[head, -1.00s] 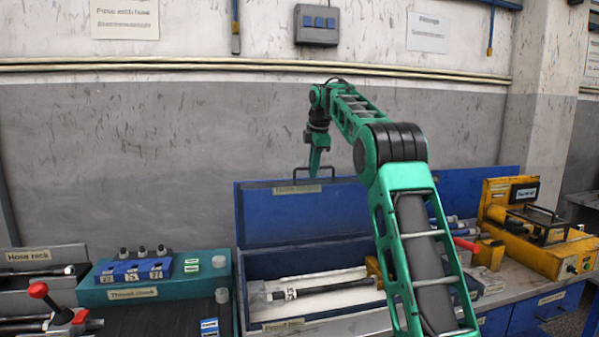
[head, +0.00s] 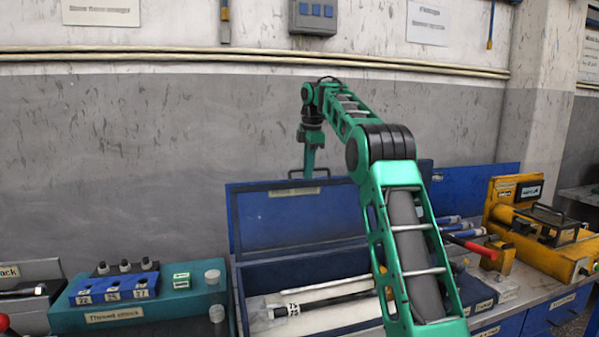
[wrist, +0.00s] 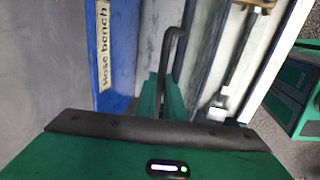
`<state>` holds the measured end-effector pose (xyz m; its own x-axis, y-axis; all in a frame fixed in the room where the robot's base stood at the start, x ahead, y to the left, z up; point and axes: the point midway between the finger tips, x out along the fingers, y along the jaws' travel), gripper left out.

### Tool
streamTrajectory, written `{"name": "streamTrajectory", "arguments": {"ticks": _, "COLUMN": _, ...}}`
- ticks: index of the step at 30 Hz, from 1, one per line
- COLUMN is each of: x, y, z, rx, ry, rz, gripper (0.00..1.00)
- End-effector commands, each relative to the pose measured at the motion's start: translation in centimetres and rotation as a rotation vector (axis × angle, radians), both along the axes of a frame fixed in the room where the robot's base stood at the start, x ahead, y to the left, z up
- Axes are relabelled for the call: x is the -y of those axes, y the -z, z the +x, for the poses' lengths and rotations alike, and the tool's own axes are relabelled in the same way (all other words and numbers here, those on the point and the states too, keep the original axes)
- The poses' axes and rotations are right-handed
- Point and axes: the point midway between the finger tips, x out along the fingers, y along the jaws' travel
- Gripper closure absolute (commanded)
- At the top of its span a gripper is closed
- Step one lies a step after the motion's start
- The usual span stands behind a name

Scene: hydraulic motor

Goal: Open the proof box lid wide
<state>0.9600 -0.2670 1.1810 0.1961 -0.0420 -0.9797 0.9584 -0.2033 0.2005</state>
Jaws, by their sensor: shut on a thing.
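The proof box is a long blue box (head: 242,300) on the bench in the head view. Its blue lid (head: 265,217) stands raised, close to upright, along the box's back edge, and the inside is exposed. A dark bar handle (head: 296,173) is on the lid's top edge. My gripper (head: 309,172) is at this handle, pointing down, and is shut on it. In the wrist view the dark bent handle (wrist: 172,55) runs in between my green fingers (wrist: 160,98). The exact contact is partly hidden by my gripper body.
A hose with pale tags (head: 293,309) lies in the box. A teal thread check block (head: 190,300) stands at left. A yellow machine (head: 545,245) and red-handled tool (head: 470,243) are at right. The grey wall (head: 130,150) is close behind the lid.

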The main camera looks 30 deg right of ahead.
Motion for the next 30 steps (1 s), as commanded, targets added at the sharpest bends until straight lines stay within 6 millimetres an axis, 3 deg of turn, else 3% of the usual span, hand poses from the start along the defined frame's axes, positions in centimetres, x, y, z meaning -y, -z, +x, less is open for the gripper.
{"name": "streamTrajectory", "arguments": {"ticks": 1, "x": 0.9, "y": 0.8, "z": -0.4, "rx": -0.025, "ry": 0.014, "rz": 0.001, "gripper": 1.00}}
{"name": "streamTrajectory", "arguments": {"ticks": 15, "x": 0.0, "y": 0.9, "z": -0.3, "rx": -0.036, "ry": 0.006, "rz": 0.003, "gripper": 1.00}}
{"name": "streamTrajectory", "arguments": {"ticks": 18, "x": -0.2, "y": 0.9, "z": -0.3, "rx": -0.036, "ry": 0.004, "rz": 0.002, "gripper": 0.72}}
{"name": "streamTrajectory", "arguments": {"ticks": 30, "x": -0.5, "y": 0.2, "z": -0.2, "rx": -0.035, "ry": -0.001, "rz": 0.001, "gripper": 0.72}}
